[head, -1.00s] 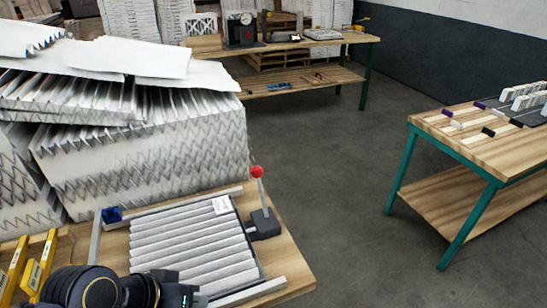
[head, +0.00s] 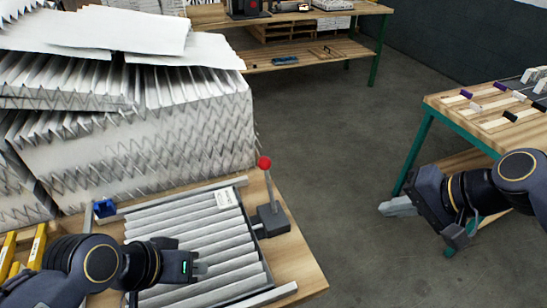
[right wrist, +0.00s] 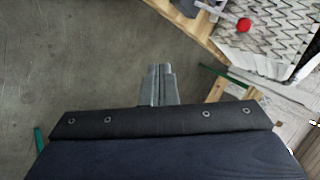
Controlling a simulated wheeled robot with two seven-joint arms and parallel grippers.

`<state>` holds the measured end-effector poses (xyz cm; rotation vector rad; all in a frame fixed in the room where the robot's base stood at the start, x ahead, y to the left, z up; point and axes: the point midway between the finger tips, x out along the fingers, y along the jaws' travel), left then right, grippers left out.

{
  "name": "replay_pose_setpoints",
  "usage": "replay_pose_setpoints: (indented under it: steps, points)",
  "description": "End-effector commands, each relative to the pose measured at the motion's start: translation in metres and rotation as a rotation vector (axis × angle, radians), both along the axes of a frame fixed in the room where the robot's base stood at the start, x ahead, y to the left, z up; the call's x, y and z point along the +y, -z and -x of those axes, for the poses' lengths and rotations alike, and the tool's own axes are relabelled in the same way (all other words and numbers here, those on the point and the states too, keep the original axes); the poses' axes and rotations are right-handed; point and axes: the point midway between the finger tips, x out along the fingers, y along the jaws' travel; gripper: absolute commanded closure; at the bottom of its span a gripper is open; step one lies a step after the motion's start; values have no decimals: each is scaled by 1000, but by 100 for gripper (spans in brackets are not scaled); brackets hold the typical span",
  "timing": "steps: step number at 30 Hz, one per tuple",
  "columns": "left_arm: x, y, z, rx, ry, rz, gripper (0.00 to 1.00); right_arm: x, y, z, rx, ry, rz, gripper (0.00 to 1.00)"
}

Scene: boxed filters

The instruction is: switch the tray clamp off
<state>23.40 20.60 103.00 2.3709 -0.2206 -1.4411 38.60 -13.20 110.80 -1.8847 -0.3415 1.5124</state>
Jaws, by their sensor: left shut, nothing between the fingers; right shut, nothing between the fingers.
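The tray clamp (head: 272,219) is a dark block at the right side of the tray, with a grey lever standing nearly upright, tipped by a red knob (head: 264,163). The knob also shows at the top right of the right wrist view (right wrist: 244,25). The tray (head: 262,262) holds a pleated white filter (head: 185,238) with a small label. My left gripper (head: 203,268) is shut and empty above the filter's lower part. My right gripper (head: 384,209) is shut and empty, over open floor well right of the lever; its fingers show in the right wrist view (right wrist: 160,72).
Large stacks of pleated filters (head: 140,150) stand behind the tray on the wooden table. A blue piece (head: 105,208) sits at the tray's far left corner, yellow tools at the left edge. Another bench (head: 490,115) stands at right. Floor between the tables is clear.

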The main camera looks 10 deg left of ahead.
Motion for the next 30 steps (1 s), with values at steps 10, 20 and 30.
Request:
replay_pose_setpoints:
  steps: [10,20,30]
  points:
    - [0,9,0,0,0,0,100,87,6,-99,224,8,-262,100]
    - [0,13,0,0,0,0,100,151,24,-153,402,24,-446,100]
    - [0,14,0,0,0,0,100,163,28,-163,438,30,-482,100]
